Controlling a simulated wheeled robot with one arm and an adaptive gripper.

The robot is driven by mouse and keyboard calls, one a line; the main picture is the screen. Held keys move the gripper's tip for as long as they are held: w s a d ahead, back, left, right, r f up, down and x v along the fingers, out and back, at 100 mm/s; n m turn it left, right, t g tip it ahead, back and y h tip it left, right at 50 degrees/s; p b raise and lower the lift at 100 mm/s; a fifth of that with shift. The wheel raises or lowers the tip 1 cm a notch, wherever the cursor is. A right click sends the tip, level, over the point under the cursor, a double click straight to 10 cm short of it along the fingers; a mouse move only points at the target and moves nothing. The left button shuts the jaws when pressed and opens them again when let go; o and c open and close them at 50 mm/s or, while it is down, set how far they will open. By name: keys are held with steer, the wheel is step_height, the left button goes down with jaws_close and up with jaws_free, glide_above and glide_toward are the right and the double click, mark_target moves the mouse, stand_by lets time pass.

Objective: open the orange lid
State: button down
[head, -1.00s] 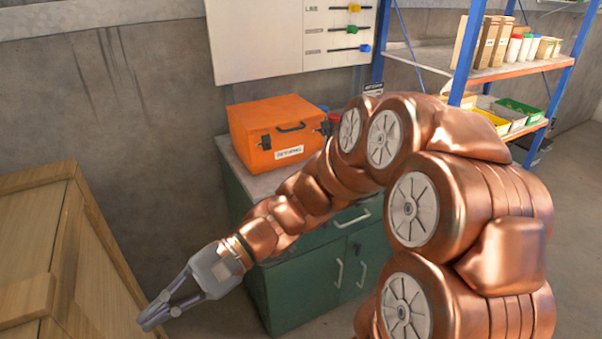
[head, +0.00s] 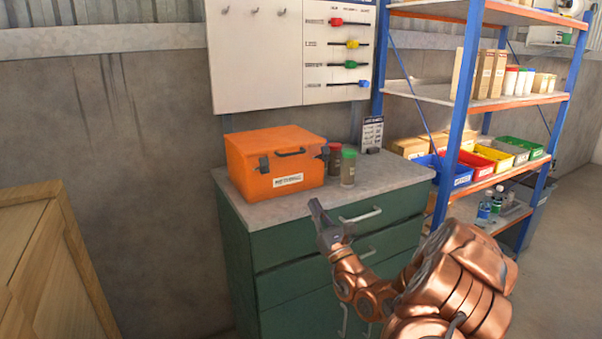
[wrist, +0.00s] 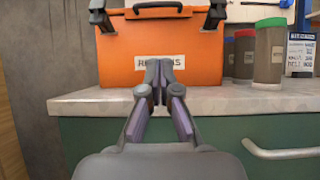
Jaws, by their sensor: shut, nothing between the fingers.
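The orange box (head: 270,170) sits on the grey top of a green cabinet, and its orange lid (head: 275,143) is down. A black handle and dark latches show on its front. In the wrist view the box front (wrist: 190,60) faces me, with a white label, a handle and two dark latches (wrist: 215,18); the lid's top is out of frame. My gripper (head: 314,205) is shut and empty, in front of the cabinet's front edge, below and to the right of the box. In the wrist view its closed fingertips (wrist: 159,66) overlap the lower part of the label; I cannot tell the exact gap.
The cabinet (head: 290,260) has protruding handles. A wooden crate (head: 45,260) is at left, shelving (head: 470,100) at right.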

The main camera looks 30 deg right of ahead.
steer(key=x, duration=0.5)
steer(key=p+x, duration=0.1)
steer(key=x, duration=0.3)
steer(key=shift+w+d+r, duration=0.15)
steer(key=shift+w+d, duration=0.15)
steer(key=shift+w, duration=0.1)
steer(key=r, duration=0.3)
steer(key=shift+w+d+r+p, duration=0.1)
steer(key=shift+w+r+p, duration=0.3)
steer(key=shift+r, duration=0.1)
steer(key=shift+r+g+p, duration=0.35)
steer(key=shift+r+g, duration=0.15)
